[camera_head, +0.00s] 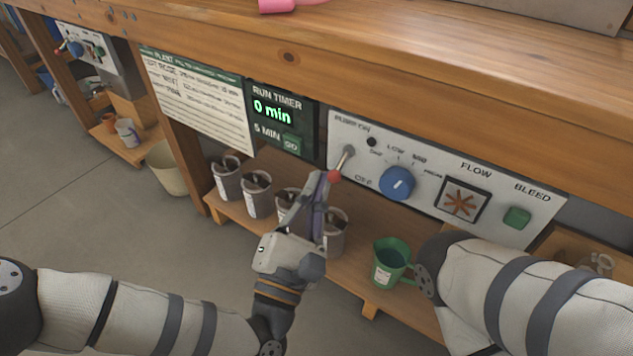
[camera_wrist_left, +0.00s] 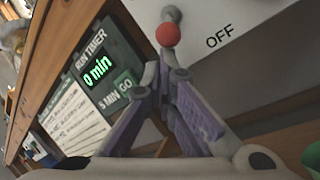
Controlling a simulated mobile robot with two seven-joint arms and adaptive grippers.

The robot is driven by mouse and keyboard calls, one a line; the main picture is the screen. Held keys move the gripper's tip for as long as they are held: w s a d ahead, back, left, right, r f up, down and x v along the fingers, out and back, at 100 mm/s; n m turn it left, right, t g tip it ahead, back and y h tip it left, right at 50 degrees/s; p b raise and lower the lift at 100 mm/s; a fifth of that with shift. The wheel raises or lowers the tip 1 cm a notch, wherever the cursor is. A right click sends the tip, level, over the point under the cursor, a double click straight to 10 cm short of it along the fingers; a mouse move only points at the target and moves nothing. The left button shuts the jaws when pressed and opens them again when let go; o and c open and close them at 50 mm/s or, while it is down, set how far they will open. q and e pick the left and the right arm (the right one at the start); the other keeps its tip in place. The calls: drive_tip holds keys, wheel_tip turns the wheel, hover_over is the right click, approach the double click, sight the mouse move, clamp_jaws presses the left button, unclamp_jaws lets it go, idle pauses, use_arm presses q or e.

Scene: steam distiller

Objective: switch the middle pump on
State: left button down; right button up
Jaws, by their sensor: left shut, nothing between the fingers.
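The pump switch is a metal lever (camera_head: 344,160) with a red ball tip (camera_head: 334,176), on a white panel (camera_head: 440,205) marked PUMP ON above and OFF below. The lever points down toward OFF and out from the panel. My left gripper (camera_head: 326,177) is shut and empty, its fingertips right at the red ball. In the left wrist view the red ball (camera_wrist_left: 168,34) sits just past the closed fingertips (camera_wrist_left: 164,72); whether they touch it I cannot tell. My right arm comes in at the right, but its gripper is not in view.
The panel also carries a blue knob (camera_head: 397,183), a flow window (camera_head: 462,202) and a green bleed button (camera_head: 517,216). A run timer (camera_head: 280,118) reads 0 min. Several grey pots and a green mug (camera_head: 388,262) stand on the shelf below. Another panel (camera_head: 88,48) is far left.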

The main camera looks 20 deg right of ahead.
use_arm(q)
drive_tip(key=r+g+y+p, duration=0.1)
drive_tip(key=g+y+p, duration=0.1)
drive_tip(key=p, duration=0.4)
drive_tip(key=a+r+m+g+y+p, duration=0.1)
drive_tip(key=r+g+y+p, duration=0.1)
drive_tip(key=p, duration=0.3)
drive_tip(key=s+r+m+g+y+p, duration=0.1)
drive_tip(key=r+g+y+p, duration=0.1)
drive_tip(key=p, duration=0.4)
drive_tip(key=shift+s+a+r+g+p, duration=0.1)
drive_tip(key=shift+a+r+g+p, duration=0.2)
drive_tip(key=shift+g, duration=0.4)
use_arm(e)
drive_tip(key=w+r+t, duration=0.1)
drive_tip(key=w+r, duration=0.1)
drive_tip(key=r, duration=0.5)
drive_tip(key=w+r+t, duration=0.1)
drive_tip(key=w+r, duration=0.2)
drive_tip(key=r, duration=0.4)
drive_tip(key=shift+w+d+r, duration=0.2)
drive_tip(key=shift+w+r, duration=0.1)
drive_tip(key=shift+t, duration=0.3)
use_arm(q)
drive_tip(key=shift+r+p, duration=0.6)
drive_tip(key=shift+r, duration=0.2)
use_arm(e)
drive_tip(key=shift+w+r, duration=0.25)
drive_tip(key=shift+r, duration=0.3)
